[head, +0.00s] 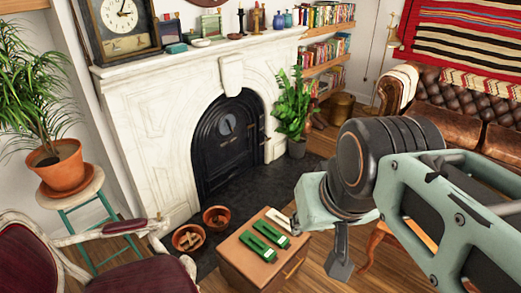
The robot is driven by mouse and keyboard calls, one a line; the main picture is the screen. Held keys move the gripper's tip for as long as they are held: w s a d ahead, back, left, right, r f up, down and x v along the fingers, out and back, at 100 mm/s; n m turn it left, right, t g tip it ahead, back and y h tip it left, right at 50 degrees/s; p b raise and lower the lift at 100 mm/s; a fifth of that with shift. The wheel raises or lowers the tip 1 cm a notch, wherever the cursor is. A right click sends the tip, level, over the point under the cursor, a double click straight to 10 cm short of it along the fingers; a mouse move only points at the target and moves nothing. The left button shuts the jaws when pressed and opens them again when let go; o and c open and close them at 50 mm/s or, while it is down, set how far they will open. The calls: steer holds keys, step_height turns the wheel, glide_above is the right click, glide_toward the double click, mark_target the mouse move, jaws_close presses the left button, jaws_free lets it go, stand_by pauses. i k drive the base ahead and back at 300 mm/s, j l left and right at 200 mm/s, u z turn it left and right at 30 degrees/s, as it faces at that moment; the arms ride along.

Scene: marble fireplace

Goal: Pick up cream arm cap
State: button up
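A cream cloth cover (404,77) lies over the left arm of the brown leather sofa (462,124) at the upper right. A small flat cream piece (278,219) lies beside two green flat pieces on top of a wooden box. I cannot tell for certain which of these is the cream arm cap. My arm comes in from the right. My gripper (339,268) appears to point down at its end, right of the box and apart from both cream things. Its fingers are too unclear to show whether they are open.
The wooden box (252,262) holds the green pieces (264,242). Two terracotta pots (188,237) stand left of it, by the marble fireplace (150,110). A red-cushioned chair (140,275) is at the lower left. A leafy plant (295,108) stands right of the hearth.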

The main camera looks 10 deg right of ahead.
mark_target(277, 217)
steer(key=i+j+z, duration=0.15)
steer(key=i+l+u, duration=0.1)
steer(key=u, duration=2)
steer(key=l+z, duration=0.3)
steer(key=l, duration=1.2)
steer(key=k, duration=0.05)
